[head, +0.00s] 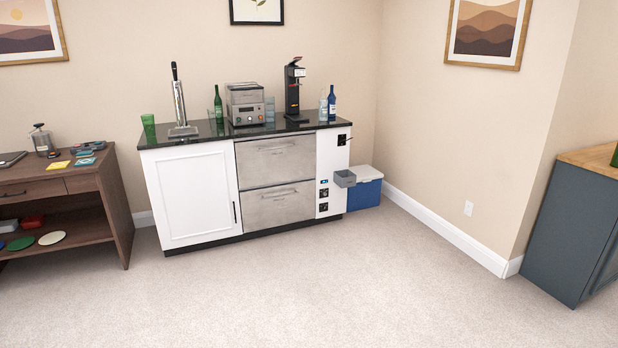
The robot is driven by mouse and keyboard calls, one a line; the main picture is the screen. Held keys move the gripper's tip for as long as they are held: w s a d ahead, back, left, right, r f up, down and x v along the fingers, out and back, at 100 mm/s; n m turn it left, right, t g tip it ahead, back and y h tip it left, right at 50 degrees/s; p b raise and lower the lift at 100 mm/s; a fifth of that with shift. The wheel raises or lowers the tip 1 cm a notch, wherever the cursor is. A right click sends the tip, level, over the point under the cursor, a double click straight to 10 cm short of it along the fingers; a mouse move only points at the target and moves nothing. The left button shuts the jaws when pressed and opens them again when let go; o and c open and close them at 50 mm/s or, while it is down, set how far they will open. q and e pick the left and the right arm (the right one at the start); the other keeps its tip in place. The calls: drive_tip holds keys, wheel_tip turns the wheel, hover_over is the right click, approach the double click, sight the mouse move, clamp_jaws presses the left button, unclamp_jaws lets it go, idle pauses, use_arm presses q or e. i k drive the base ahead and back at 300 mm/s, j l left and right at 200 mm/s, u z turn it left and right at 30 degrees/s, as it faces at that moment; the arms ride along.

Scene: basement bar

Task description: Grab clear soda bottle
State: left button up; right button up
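A clear bottle (323,108) stands upright near the right end of the black counter (205,133). It looks like the clear soda bottle, but its label is too small to read. A dark blue bottle (332,106) with a pale label stands right beside it, on its right. The counter is across the room from me. Neither of my grippers shows in the head view.
A blue cooler (364,190) sits right of the cabinet. A brown desk (75,185) is left. Open carpet (300,285) lies in front.

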sight(323, 109)
drive_tip(key=i, duration=1.65)
drive_tip(key=i+j, duration=0.1)
drive_tip(key=i, duration=1.55)
drive_tip(key=i+z, duration=0.3)
drive_tip(key=i, duration=0.6)
drive_tip(key=j, duration=0.05)
